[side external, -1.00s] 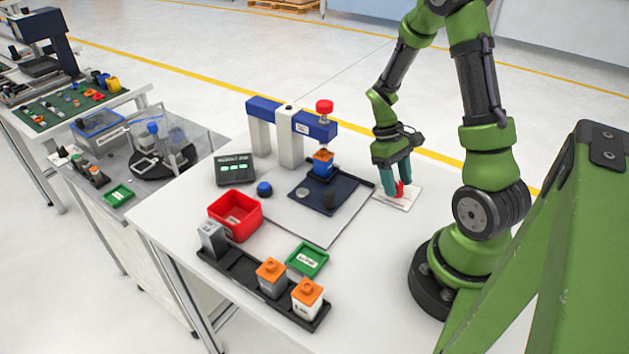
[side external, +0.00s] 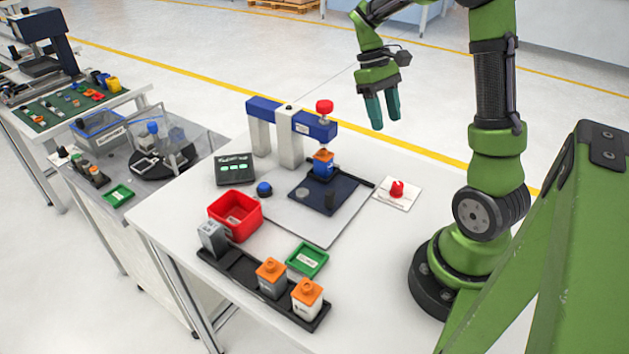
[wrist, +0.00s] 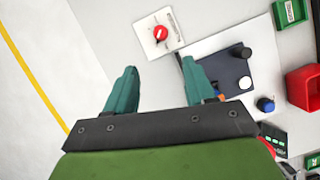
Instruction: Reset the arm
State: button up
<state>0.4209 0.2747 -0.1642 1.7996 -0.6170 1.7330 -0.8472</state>
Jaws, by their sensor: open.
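My gripper (side external: 383,110) has teal fingers and is raised in the air above the back right of the white table. In the wrist view my gripper (wrist: 160,95) is open with nothing between its fingers. The red knob (side external: 397,189) sits on a white plate (side external: 407,202) on the table, below and apart from my gripper. In the wrist view the red knob (wrist: 160,33) lies beyond the fingertips.
A blue-topped press frame (side external: 290,117) stands left of my gripper over a dark blue base plate (side external: 345,190). A red bin (side external: 236,214), a green tray (side external: 307,260) and a black rack (side external: 238,264) with orange-capped blocks occupy the table's front. The air around my gripper is clear.

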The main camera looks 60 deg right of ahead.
jog(key=shift+w+r, duration=0.1)
jog(key=shift+r, duration=0.15)
jog(key=s+a+r+t, duration=0.1)
jog(key=a+r+t, duration=0.1)
jog(key=a, duration=0.5)
jog(key=a+r+t, duration=0.2)
jog(key=a+t, duration=0.3)
jog(key=a, duration=0.3)
jog(key=s+a+r+m+t+y, duration=0.1)
jog(key=a+r+t, duration=0.2)
jog(key=a, duration=0.4)
jog(key=shift+s+a+t, duration=0.25)
jog(key=shift+s+t, duration=0.1)
jog(key=shift+t, duration=0.35)
jog(key=shift+r, duration=0.1)
